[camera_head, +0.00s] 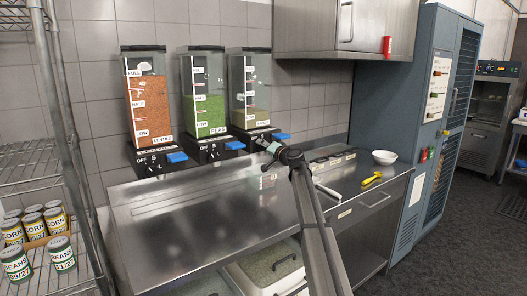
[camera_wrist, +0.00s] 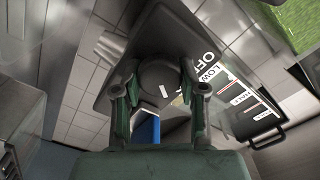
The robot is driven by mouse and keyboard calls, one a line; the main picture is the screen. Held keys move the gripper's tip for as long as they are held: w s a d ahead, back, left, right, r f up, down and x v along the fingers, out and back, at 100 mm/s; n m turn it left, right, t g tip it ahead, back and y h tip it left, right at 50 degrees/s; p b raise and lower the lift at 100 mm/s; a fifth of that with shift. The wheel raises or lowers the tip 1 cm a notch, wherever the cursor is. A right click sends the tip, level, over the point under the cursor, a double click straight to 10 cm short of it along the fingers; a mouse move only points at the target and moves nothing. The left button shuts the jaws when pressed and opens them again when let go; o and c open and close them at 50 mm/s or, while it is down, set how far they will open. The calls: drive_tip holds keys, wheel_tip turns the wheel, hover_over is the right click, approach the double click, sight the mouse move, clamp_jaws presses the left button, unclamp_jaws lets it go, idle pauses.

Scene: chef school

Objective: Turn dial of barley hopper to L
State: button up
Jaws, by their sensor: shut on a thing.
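The barley hopper (camera_head: 249,92) is the rightmost of three clear wall dispensers in the head view, with a low level of pale grain. Its black base carries a round dark dial (camera_wrist: 158,78) with a short white mark, seen in the wrist view. My gripper (camera_head: 273,148) is at this base, and in the wrist view its two green fingers (camera_wrist: 166,88) stand on either side of the dial, shut on it. In the head view my gripper hides the dial, so the pointed-to setting is unclear.
A lentil hopper (camera_head: 147,98) and a pea hopper (camera_head: 203,95) stand to the left. Below is a steel counter (camera_head: 190,225), mostly clear at left. A white bowl (camera_head: 384,157) and a yellow utensil (camera_head: 371,179) lie at right. Blue levers stick out from the bases.

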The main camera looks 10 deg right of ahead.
drive_tip(key=m, duration=0.5)
drive_tip(key=shift+m, duration=0.4)
drive_tip(key=m+p, duration=0.1)
drive_tip(key=m, duration=0.3)
drive_tip(key=shift+w+m+p, duration=0.1)
drive_tip(key=shift+m+p, duration=0.2)
drive_tip(key=shift+m, duration=0.1)
drive_tip(key=shift+f, duration=0.1)
drive_tip(key=o, duration=1.1)
drive_tip(key=shift+o, duration=0.2)
drive_tip(key=shift+f, duration=0.1)
drive_tip(key=v, duration=1.2)
